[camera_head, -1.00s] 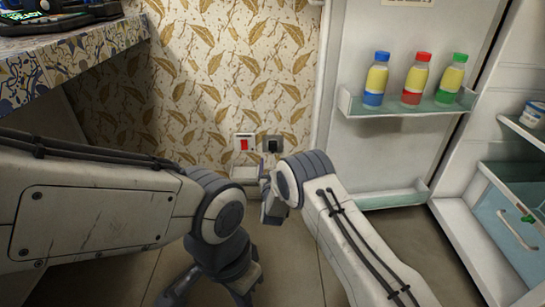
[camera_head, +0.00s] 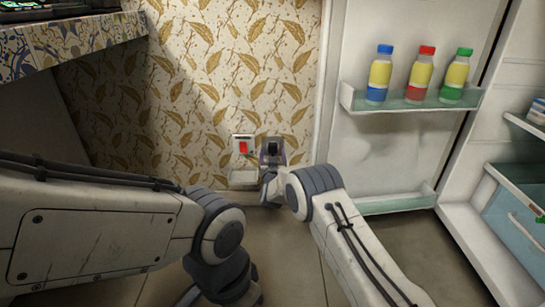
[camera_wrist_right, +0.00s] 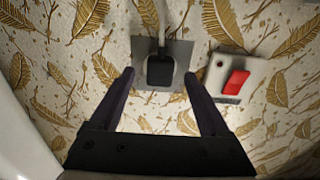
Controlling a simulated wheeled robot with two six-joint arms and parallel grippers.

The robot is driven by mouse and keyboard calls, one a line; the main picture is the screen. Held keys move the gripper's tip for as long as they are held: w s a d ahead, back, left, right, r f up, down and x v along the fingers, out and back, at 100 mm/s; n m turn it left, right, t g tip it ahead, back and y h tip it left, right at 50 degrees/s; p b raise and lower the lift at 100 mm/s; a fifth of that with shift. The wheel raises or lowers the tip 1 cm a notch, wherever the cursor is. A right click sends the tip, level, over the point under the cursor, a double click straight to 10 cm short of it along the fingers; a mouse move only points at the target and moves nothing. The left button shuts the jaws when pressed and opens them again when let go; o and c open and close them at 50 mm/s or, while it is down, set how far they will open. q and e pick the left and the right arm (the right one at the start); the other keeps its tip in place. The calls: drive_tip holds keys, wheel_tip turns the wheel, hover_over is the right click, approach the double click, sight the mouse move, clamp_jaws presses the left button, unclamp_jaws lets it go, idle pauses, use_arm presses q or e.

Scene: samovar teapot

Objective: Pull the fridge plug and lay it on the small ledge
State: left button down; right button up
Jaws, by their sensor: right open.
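The black fridge plug (camera_head: 272,148) sits in a grey socket plate low on the wall. In the right wrist view the plug (camera_wrist_right: 160,72) shows with its pale cord running up in the picture. My right gripper (camera_wrist_right: 159,78) is open, one dark finger on each side of the plug, with a gap to it on both sides. In the head view this gripper (camera_head: 271,160) is at the socket, partly hidden by its own wrist. My left gripper's fingers are not visible.
A patterned counter (camera_head: 80,48) is at upper left. Floor below is clear.

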drive_tip(key=shift+w+b, duration=0.4)
drive_tip(key=shift+w, duration=0.4)
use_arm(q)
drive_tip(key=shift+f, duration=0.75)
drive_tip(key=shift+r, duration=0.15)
